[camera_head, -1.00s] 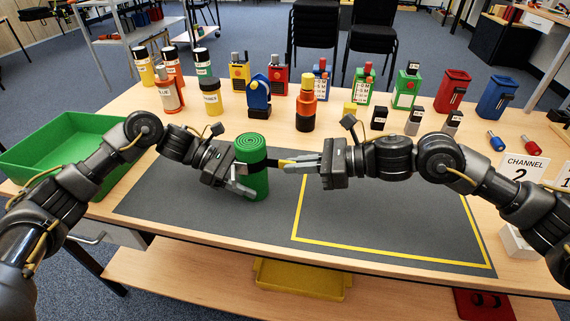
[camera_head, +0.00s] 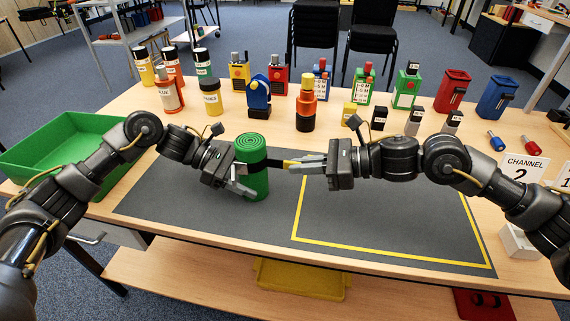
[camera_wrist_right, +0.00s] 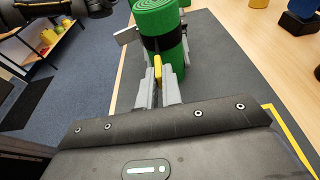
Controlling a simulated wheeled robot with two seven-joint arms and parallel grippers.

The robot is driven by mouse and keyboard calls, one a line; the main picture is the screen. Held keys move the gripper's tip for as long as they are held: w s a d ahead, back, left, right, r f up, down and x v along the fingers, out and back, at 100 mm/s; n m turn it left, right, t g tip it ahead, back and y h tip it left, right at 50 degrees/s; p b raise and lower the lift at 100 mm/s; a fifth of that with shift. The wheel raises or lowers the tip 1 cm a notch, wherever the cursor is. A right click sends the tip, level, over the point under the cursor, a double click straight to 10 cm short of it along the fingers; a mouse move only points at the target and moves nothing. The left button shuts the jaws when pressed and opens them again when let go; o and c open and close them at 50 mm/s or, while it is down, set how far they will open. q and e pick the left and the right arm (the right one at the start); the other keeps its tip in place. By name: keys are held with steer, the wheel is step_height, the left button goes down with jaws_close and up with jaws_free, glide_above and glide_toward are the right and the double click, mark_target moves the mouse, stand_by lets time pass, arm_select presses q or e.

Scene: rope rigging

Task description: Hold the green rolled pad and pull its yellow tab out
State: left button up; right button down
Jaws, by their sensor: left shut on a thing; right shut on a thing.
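The green rolled pad (camera_head: 251,151) stands upright on the dark mat, with a black strap around it. My left gripper (camera_head: 243,181) is shut on the pad from the left, low on its side. The yellow tab (camera_head: 291,162) sticks out to the right from the end of the black strap. My right gripper (camera_head: 299,163) is shut on the tab, a little right of the pad. In the right wrist view the tab (camera_wrist_right: 158,67) shows between the fingers, and the pad (camera_wrist_right: 158,32) stands just beyond them with the strap around it.
A green tray (camera_head: 70,140) is at the left. Bottles, colored boxes and an orange-black cylinder (camera_head: 306,105) stand along the back of the table. A yellow outline (camera_head: 390,257) marks the mat at the right, and its inside is clear.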

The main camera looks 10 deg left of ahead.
steer(key=c, duration=1.5)
jaws_free()
steer(key=shift+d, duration=0.1)
steer(key=shift+v, duration=2.95)
arm_select(q)
steer(key=o, duration=1.2)
steer(key=shift+c, duration=0.2)
steer(key=shift+a, duration=0.1)
arm_select(e)
steer(key=shift+f, duration=0.1)
